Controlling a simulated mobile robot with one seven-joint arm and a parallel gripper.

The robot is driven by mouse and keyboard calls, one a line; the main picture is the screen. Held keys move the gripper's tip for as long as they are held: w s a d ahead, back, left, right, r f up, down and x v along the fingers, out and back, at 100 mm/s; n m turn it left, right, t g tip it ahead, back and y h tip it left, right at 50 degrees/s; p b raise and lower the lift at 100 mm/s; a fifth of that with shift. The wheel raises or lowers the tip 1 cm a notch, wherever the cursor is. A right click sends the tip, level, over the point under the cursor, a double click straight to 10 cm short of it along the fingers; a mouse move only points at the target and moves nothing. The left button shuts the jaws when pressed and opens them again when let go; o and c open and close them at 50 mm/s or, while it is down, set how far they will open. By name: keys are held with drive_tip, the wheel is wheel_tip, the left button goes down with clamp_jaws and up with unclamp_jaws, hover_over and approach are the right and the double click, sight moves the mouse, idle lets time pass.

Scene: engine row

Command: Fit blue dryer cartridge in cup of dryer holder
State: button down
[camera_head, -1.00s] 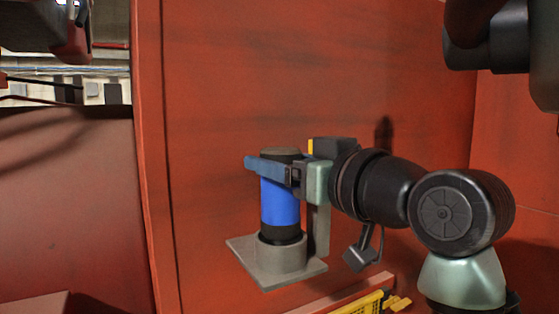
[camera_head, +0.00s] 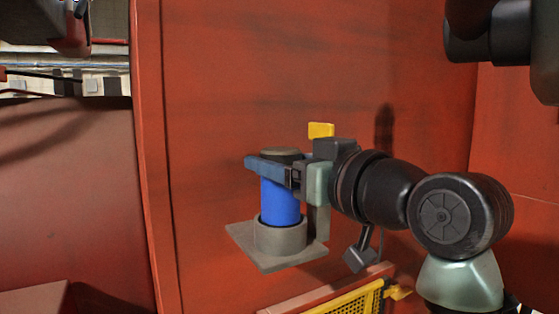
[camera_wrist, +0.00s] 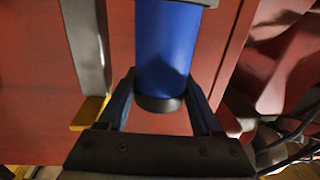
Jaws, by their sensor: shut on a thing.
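The blue dryer cartridge (camera_head: 280,203) stands upright with its lower end inside the grey cup of the dryer holder (camera_head: 280,241). Its black lower band is hidden by the cup wall, and a dark cap shows on top. I cannot tell whether it rests on the cup floor. My gripper (camera_head: 268,166) is shut on the cartridge near its top, coming in from the right. In the wrist view the blue body (camera_wrist: 165,45) and its black end (camera_wrist: 159,104) lie between my two fingers.
The holder's grey post stands just right of the cartridge (camera_head: 319,223), with a yellow piece (camera_head: 321,130) above it. A red wall panel (camera_head: 330,60) is behind. A yellow mesh basket (camera_head: 345,299) sits below right.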

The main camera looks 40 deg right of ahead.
drive_tip(key=shift+f+b, duration=0.55)
drive_tip(key=shift+f, duration=0.25)
unclamp_jaws()
drive_tip(key=shift+s, duration=0.1)
drive_tip(key=s+a, duration=0.1)
drive_tip(key=s, duration=1.1)
drive_tip(key=shift+s+a, duration=0.4)
